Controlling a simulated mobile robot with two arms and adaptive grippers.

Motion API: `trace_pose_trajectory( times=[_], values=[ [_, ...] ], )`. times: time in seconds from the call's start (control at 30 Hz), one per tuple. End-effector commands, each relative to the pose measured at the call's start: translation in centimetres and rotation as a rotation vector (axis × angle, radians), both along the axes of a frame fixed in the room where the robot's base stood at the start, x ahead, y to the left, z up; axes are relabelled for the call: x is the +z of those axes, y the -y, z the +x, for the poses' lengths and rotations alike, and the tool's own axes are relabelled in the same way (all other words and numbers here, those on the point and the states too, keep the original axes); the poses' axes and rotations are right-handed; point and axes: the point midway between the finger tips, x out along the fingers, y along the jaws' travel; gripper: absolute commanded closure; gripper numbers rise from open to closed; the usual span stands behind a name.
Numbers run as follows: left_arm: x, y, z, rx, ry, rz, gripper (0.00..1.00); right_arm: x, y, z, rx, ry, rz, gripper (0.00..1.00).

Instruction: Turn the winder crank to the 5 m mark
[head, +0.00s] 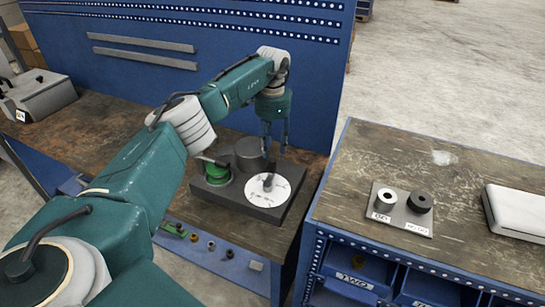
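The winder (236,194) is a dark block on the wooden bench, with a white round dial (282,190) on its right part. A small dark crank handle (268,181) stands up from the dial. The dial's marks are too small to read, so I cannot tell where the crank points. A green spool (217,175) and a dark grey cylinder (250,155) sit on the winder behind and left of the dial. My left gripper (275,152) points down above the dial, its fingers apart and empty, with a gap above the crank handle. My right gripper is out of view.
A blue perforated panel (150,80) rises behind the bench. On the right bench are a grey plate (401,222) holding a white and a black cylinder, and a white case (517,211). A grey case (40,96) stands far left. A floor gap separates the benches.

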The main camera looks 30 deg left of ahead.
Motion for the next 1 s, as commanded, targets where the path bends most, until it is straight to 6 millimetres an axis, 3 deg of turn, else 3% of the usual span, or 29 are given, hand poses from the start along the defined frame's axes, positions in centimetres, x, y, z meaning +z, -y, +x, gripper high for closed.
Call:
trace_pose_trajectory(
  times=[0.1,0.23,0.63,0.67,0.83,1.0],
  values=[
    [2.5,-0.1,0.1,0.000,0.004,0.001,0.61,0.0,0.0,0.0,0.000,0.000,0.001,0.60],
    [4.3,0.0,0.1,0.000,0.004,0.000,0.61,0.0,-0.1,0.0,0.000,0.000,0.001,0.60],
    [5.3,0.0,0.0,0.000,0.001,-0.001,0.61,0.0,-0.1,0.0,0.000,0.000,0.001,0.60],
    [5.3,0.0,0.0,0.000,0.001,-0.001,0.63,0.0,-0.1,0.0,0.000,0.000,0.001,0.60],
    [6.5,0.0,0.0,0.000,0.002,0.000,0.97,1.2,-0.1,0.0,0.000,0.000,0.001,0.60],
    [9.3,0.0,0.0,0.000,0.002,0.000,1.00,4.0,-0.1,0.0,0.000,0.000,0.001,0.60]
  ],
)
